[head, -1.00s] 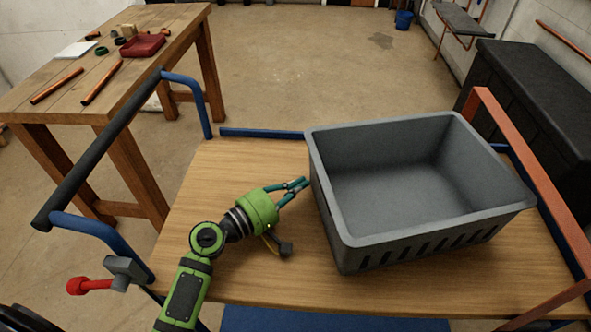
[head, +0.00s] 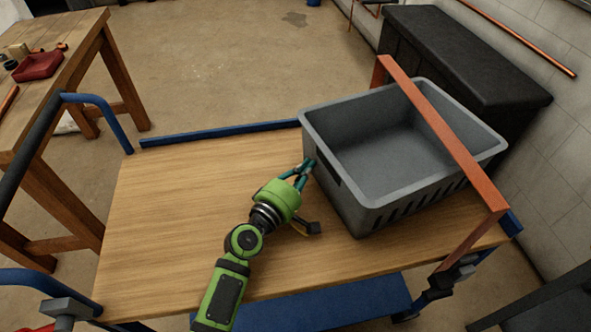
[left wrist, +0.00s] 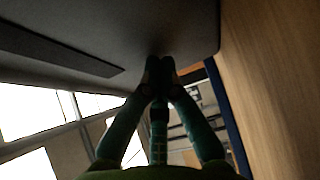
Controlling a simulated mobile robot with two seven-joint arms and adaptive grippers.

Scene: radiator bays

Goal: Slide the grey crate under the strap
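The grey crate (head: 345,200) stands upright on the wooden deck of a trolley (head: 190,210), towards its right end. The orange strap (head: 445,135) crosses above the crate's right part in the head view, and a corner of the crate shows beyond it. My left gripper (head: 307,166) is at the crate's left wall, its teal fingers together with nothing between them. In the left wrist view the fingertips (left wrist: 160,66) meet close against the grey wall (left wrist: 110,25); whether they touch is hard to tell. My right gripper is not in view.
The deck's left half is bare. A blue rail (head: 220,133) runs along its far edge, and a dark handle (head: 30,155) stands at the left. A black chest (head: 465,60) is behind the strap.

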